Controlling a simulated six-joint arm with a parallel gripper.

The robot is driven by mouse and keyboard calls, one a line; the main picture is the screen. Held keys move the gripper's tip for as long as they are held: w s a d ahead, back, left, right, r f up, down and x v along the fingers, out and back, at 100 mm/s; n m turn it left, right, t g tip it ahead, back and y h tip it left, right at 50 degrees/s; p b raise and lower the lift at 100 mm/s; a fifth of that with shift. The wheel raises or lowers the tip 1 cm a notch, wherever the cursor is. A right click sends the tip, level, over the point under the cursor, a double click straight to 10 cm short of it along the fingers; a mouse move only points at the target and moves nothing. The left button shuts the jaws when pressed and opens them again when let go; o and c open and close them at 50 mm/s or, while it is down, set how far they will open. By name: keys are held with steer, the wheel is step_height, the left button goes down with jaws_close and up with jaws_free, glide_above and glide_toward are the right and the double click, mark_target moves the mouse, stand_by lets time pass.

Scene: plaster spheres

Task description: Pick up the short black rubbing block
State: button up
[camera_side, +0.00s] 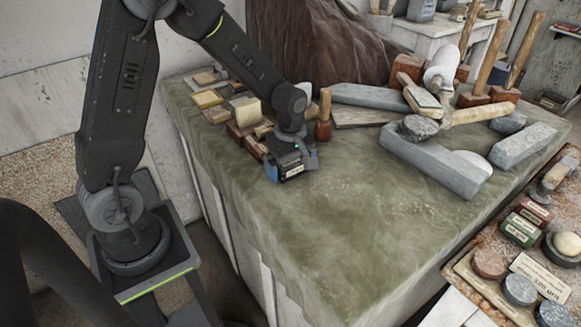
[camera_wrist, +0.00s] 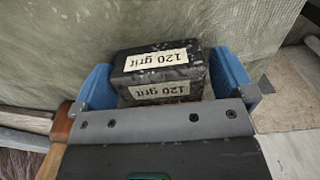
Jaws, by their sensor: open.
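The short black rubbing block (camera_wrist: 160,72) has white "120 grit" labels and sits between the two blue fingers of my gripper (camera_wrist: 165,80) in the wrist view. The fingers stand on either side of it, with a narrow gap at the right finger; contact at the left is hard to tell. In the side view my gripper (camera_side: 291,165) is low over the green-grey worktop, and the block (camera_side: 294,172) shows its pale label between the fingers. My gripper is open. Whether the block's underside rests on the worktop is hidden.
Stacked tan and red-brown blocks (camera_side: 241,108) lie just behind and left of my gripper. A wooden handle (camera_side: 324,116) stands close at its right. Grey stone slabs (camera_side: 436,160) and mallets (camera_side: 503,65) fill the right. The front of the worktop (camera_side: 340,235) is clear.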

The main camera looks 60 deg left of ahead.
steer(key=c, duration=1)
steer(key=shift+o, duration=0.2)
steer(key=shift+r, duration=0.15)
steer(key=shift+r, duration=0.25)
steer(key=r, duration=0.4)
steer(key=shift+a, duration=0.2)
steer(key=s+a+r, duration=0.6)
steer(key=a, duration=0.3)
steer(key=shift+s+a+r, duration=0.15)
steer(key=shift+s+a, duration=0.05)
steer(key=o, duration=0.6)
steer(key=shift+c, duration=0.2)
steer(key=c, duration=0.6)
